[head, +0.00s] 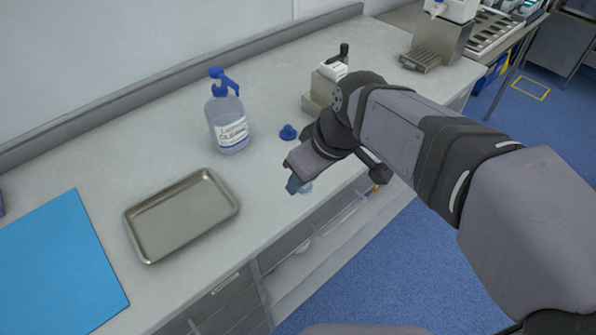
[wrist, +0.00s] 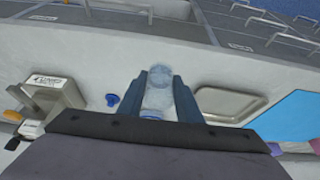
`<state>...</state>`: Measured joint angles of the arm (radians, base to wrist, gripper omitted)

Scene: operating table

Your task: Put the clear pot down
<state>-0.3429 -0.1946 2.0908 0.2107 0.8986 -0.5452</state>
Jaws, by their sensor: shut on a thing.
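My gripper (head: 298,184) hangs over the front part of the bench, right of the metal tray. In the wrist view, the two blue-grey fingers of my gripper (wrist: 162,96) are shut on the clear pot (wrist: 158,92), which sits between them. In the head view only a small pale part of the clear pot (head: 307,187) shows beside the fingertips; the arm hides the rest. I cannot tell whether its base touches the bench. A small blue cap (head: 288,132) lies on the bench behind my gripper; it also shows in the wrist view (wrist: 112,99).
A pump bottle (head: 229,125) with a blue top stands behind the empty metal tray (head: 132,222). A blue mat (head: 55,270) lies at the left. A small bench device (head: 325,85) stands beyond the arm. Bare bench (head: 262,178) lies between tray and gripper, with the front edge close.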

